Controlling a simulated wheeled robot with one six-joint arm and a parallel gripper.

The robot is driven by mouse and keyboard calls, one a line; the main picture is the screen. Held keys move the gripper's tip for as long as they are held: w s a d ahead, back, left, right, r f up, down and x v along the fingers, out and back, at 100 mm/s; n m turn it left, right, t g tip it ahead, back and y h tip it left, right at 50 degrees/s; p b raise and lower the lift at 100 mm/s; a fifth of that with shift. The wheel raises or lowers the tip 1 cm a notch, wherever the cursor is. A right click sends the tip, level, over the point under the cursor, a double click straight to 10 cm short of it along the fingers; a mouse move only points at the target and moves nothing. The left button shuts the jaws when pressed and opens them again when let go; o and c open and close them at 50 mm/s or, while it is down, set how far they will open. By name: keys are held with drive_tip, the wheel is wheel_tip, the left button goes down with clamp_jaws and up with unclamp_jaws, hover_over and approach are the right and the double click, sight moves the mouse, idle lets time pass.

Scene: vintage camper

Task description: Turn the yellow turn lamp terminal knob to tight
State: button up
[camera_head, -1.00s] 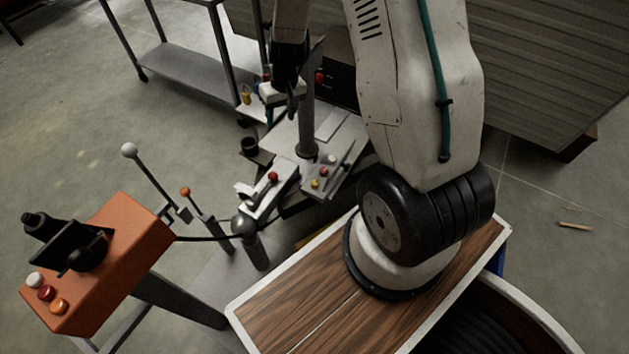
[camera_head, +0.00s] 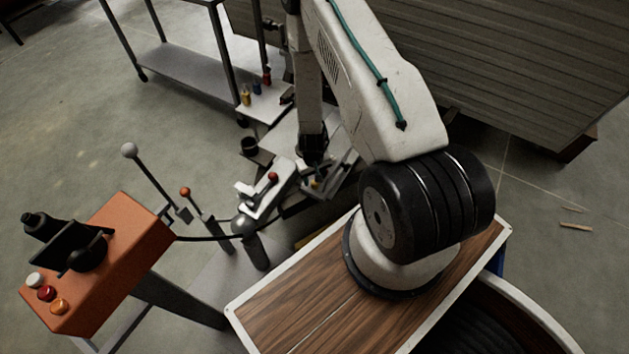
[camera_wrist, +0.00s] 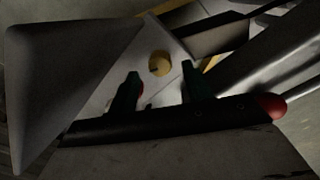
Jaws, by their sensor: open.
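The yellow knob (camera_wrist: 159,63) is a small round cap on a pale, tilted plate (camera_wrist: 112,97). It has a short dark mark at its lower left edge. My gripper (camera_wrist: 160,82) is open, and in the wrist view the knob shows between and just beyond its dark green fingertips, apart from both. The knob's tightness cannot be told.
A red ball-ended lever (camera_wrist: 272,106) is right of the fingers; its red ball (camera_head: 272,176) is left of my gripper in the head view. Small yellow, blue and red pieces stand on a plate (camera_head: 270,108) behind. An orange control box (camera_head: 125,250) stands at left.

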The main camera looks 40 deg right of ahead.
sight(315, 184)
drive_tip(key=shift+f, duration=1.35)
drive_tip(key=c, duration=1)
drive_tip(key=shift+m, duration=0.8)
drive_tip(key=o, duration=1)
drive_tip(key=shift+r, duration=0.1)
